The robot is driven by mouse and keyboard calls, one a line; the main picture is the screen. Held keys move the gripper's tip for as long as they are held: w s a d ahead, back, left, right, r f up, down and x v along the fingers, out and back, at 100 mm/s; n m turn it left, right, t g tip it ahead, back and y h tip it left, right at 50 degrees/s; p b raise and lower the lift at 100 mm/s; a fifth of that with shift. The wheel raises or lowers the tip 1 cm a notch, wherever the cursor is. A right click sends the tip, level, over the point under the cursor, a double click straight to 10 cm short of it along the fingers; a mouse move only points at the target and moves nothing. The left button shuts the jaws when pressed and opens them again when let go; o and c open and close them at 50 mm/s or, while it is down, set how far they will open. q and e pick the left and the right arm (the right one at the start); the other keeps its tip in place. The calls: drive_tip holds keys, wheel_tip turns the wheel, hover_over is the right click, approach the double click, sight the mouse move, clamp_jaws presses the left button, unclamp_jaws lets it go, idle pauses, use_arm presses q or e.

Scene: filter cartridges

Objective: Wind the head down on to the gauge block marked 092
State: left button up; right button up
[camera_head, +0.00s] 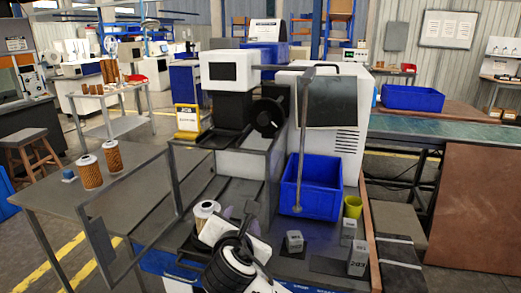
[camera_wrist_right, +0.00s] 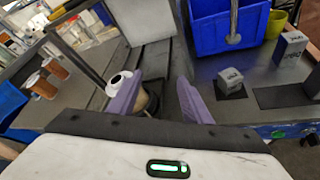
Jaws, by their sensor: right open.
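The press-like machine has a dark head (camera_head: 234,108) under a white box, with a black handwheel (camera_head: 267,116) on its right side. Small grey gauge blocks stand on the dark bench: one (camera_head: 294,242) near the front, one (camera_head: 349,228) behind, and a taller one (camera_head: 357,261) at right. Two also show in the right wrist view, a low block (camera_wrist_right: 230,80) and another (camera_wrist_right: 290,48). Their markings are too small to read surely. My right gripper (camera_head: 240,210) is open, left of the blocks and below the handwheel. My left gripper is out of view.
A white-topped filter cartridge (camera_head: 205,213) stands beside my right gripper, partly hidden by a finger in the wrist view. A blue bin (camera_head: 312,188) and yellow cup (camera_head: 353,206) stand behind the blocks.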

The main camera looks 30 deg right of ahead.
sight(263, 121)
drive_tip(key=w+d+r+n+h+p, duration=0.1)
drive_tip(key=d+r+n+h, duration=0.15)
drive_tip(key=r, duration=0.65)
drive_tip(key=w+d+r+n+h, duration=0.15)
drive_tip(key=r+h, duration=0.25)
drive_tip(key=r, duration=0.6)
drive_tip(key=shift+t+y, duration=0.25)
drive_tip(key=shift+t, duration=0.05)
drive_tip(key=p+x, duration=0.1)
drive_tip(key=x, duration=0.8)
drive_tip(key=shift+d+f, duration=0.1)
drive_tip(key=shift+d, duration=0.05)
drive_tip(key=shift+w+d, duration=0.25)
drive_tip(key=shift+d, duration=0.1)
drive_tip(key=c, duration=1)
